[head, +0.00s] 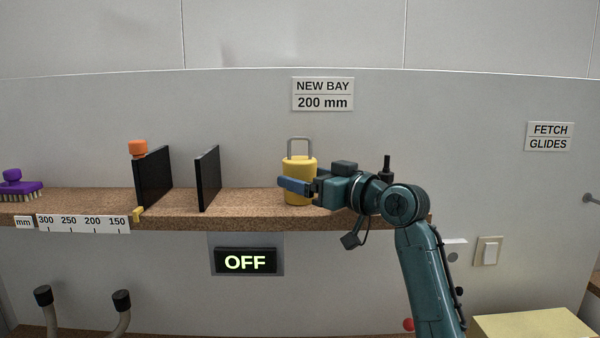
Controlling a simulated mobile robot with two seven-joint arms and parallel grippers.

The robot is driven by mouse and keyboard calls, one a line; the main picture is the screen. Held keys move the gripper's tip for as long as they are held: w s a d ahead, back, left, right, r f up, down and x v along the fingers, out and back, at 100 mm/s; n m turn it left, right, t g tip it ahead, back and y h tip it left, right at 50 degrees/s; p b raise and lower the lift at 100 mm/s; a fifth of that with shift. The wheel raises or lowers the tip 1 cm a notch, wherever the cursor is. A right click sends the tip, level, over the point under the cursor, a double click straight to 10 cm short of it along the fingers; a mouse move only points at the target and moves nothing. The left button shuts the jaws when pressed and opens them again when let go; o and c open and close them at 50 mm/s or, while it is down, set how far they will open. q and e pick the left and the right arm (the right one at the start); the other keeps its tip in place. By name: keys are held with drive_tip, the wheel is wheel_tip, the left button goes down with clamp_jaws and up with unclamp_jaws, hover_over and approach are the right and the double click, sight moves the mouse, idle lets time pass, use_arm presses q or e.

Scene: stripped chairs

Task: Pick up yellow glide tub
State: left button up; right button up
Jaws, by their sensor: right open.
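The yellow glide tub (298,168), a yellow cylinder with a grey loop handle on top, stands upright on the brown cork-like shelf (255,202) below the "NEW BAY 200 mm" sign. My right gripper (296,187) is in front of the tub and points left. It is open, and its blue finger crosses the tub's front in the picture. Part of the tub's right side and lower front is hidden behind the gripper. I cannot tell whether the gripper touches the tub. My left gripper is not in view.
Two black upright panels (208,178) stand on the shelf left of the tub, one with an orange knob (138,148). A purple brush (14,185) lies at far left. A scale (83,222) runs along the shelf edge. An "OFF" display (245,261) sits below.

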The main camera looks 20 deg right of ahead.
drive_tip(key=shift+x, duration=1.35)
drive_tip(key=shift+s, duration=0.1)
drive_tip(key=shift+c, duration=0.5)
drive_tip(key=c, duration=1)
